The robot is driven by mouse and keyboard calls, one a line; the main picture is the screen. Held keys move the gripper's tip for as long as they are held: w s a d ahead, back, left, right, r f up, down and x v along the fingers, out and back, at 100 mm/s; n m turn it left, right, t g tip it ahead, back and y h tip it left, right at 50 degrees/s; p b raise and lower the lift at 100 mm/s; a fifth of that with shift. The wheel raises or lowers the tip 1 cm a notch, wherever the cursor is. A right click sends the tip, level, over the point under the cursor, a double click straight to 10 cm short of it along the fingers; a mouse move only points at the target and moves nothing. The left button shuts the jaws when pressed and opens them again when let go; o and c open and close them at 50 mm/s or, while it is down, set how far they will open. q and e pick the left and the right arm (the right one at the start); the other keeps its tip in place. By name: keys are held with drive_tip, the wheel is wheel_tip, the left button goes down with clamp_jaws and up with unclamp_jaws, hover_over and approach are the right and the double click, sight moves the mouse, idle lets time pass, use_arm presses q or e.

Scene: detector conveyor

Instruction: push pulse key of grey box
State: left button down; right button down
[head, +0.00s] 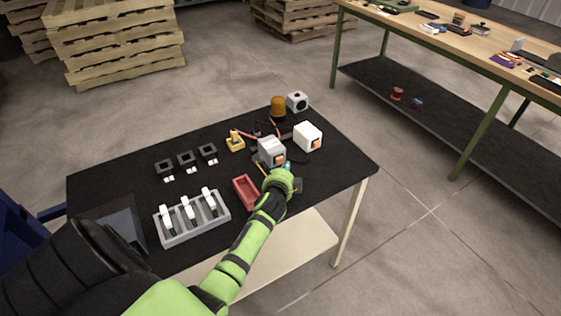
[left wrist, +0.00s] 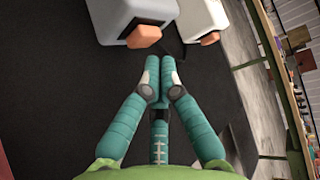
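The grey box (head: 269,147) stands on the black table, with an orange key (head: 279,160) on the face turned toward me. In the left wrist view the grey box (left wrist: 132,14) is at the top, cut off by the edge, and its orange key (left wrist: 144,34) juts toward my fingers. My left gripper (head: 287,168) is just in front of the box's right side. In the left wrist view its fingertips (left wrist: 160,76) are together with nothing between them, below and slightly right of the key; a small gap shows. My right gripper is not in view.
A white box (head: 308,134) with a similar orange key stands to the right. An amber beacon (head: 278,106), a yellow device (head: 235,141) and cables lie behind. A red tray (head: 246,191) and a grey rack (head: 192,219) sit left of my forearm. The table's right end is clear.

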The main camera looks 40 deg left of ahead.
use_arm(q)
drive_tip(key=shift+w+a, duration=0.1)
drive_tip(key=shift+a, duration=0.05)
drive_tip(key=shift+w+a, duration=0.1)
drive_tip(key=shift+a, duration=0.15)
drive_tip(key=shift+w+a+r, duration=0.1)
drive_tip(key=shift+w+a, duration=0.15)
drive_tip(key=shift+a, duration=0.45)
idle(1.5)
drive_tip(key=shift+d, duration=0.15)
drive_tip(key=shift+s+d, duration=0.25)
drive_tip(key=shift+d, duration=0.25)
drive_tip(key=shift+s+d, duration=0.2)
drive_tip(key=shift+d, duration=0.25)
drive_tip(key=shift+s+d+p, duration=0.15)
drive_tip(key=shift+d+p, duration=0.15)
drive_tip(key=shift+d, duration=0.15)
drive_tip(key=shift+s+d, duration=0.25)
drive_tip(key=shift+d, duration=0.35)
drive_tip(key=shift+s+d, duration=0.3)
drive_tip(key=shift+d, duration=0.35)
drive_tip(key=shift+s+d, duration=0.25)
drive_tip(key=shift+d, duration=0.35)
